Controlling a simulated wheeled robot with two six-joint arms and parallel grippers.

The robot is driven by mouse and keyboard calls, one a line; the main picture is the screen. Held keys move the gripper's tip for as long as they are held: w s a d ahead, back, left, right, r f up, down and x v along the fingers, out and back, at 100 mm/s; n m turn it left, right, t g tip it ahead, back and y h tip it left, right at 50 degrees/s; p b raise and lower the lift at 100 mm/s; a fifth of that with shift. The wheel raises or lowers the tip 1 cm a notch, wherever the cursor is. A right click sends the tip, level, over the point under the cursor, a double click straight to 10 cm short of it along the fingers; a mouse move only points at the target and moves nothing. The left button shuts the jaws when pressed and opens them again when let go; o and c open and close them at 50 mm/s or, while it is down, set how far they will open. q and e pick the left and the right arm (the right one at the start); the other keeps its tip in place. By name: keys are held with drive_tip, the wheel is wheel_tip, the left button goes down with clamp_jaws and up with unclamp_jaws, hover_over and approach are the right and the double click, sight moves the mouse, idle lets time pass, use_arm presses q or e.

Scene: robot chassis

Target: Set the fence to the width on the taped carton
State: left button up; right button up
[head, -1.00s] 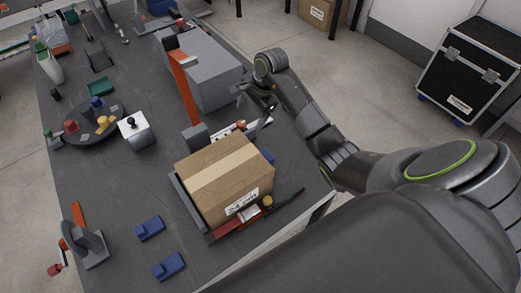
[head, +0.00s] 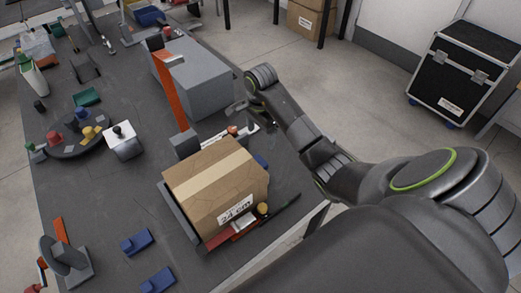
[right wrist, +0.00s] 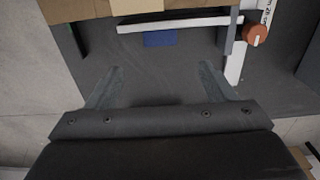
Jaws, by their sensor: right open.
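The taped carton (head: 212,188) sits on the dark bench with a label (head: 235,210) that reads 24 cm. It also shows at the top of the right wrist view (right wrist: 85,8). Behind it in the head view, a white scale strip with a red knob (head: 232,130) is partly hidden. In the right wrist view the orange-red knob (right wrist: 256,36) sits beside the white scale (right wrist: 236,62) and a grey upright plate (right wrist: 228,34), which may be the fence. My right gripper (head: 256,116) is open and empty beyond the carton's far right corner; its fingers (right wrist: 158,82) touch nothing. My left gripper is out of view.
A grey box (head: 208,85) with an orange bar (head: 170,88) stands behind. Blue blocks (head: 137,242) lie at the front. A dark round tray (head: 70,150) with coloured parts is at left. A blue piece (right wrist: 160,39) lies near the carton.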

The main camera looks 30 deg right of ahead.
sight(261, 160)
wheel_tip(261, 160, down, 10)
drive_tip(key=b, duration=0.9)
drive_tip(key=shift+f, duration=1.1)
drive_tip(key=shift+c, duration=0.2)
